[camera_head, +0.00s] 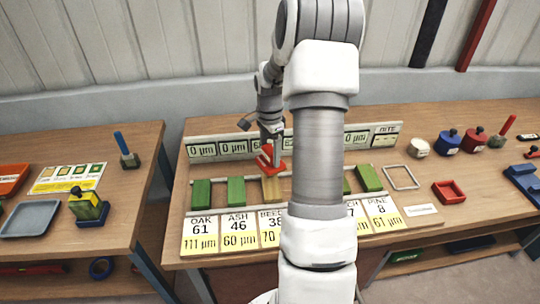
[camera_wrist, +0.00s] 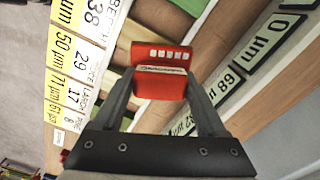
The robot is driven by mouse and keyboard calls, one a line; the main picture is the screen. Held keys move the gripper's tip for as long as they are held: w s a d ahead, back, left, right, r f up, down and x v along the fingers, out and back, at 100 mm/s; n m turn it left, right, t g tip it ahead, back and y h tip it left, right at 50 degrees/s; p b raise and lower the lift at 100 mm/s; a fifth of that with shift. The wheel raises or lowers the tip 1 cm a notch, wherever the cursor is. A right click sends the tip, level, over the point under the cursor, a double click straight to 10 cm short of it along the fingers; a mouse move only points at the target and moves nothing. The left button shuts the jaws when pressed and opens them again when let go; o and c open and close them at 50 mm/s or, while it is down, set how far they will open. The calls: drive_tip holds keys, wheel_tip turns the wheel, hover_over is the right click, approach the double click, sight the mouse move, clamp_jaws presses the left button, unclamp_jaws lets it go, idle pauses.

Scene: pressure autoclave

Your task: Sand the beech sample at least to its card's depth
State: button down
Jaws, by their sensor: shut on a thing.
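My gripper (camera_head: 268,163) is shut on a red sanding block (camera_head: 264,157). The block also shows between the fingers in the wrist view (camera_wrist: 159,55). In the head view it is at the back end of the beech sample (camera_head: 271,190), which shows bare tan wood. I cannot tell whether block and sample touch. The beech card (camera_head: 270,232) lies in front, partly hidden by my arm. In the wrist view the beech card (camera_wrist: 112,15) reads 38. Its depth figure is cut off there. The beech display is mostly hidden; a non-zero display (camera_wrist: 226,83) shows beside the gripper.
Green oak (camera_head: 201,192) and ash (camera_head: 236,190) samples lie to the left, with more green samples to the right. A display board (camera_head: 205,150) stands behind. A red tray (camera_head: 449,191) and a wire frame (camera_head: 401,177) are on the right. A second table (camera_head: 60,135) stands left across a gap.

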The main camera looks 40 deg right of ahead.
drive_tip(key=r+n, duration=0.1)
drive_tip(key=n, duration=0.2)
drive_tip(key=shift+r+n, duration=0.35)
drive_tip(key=shift+n, duration=0.05)
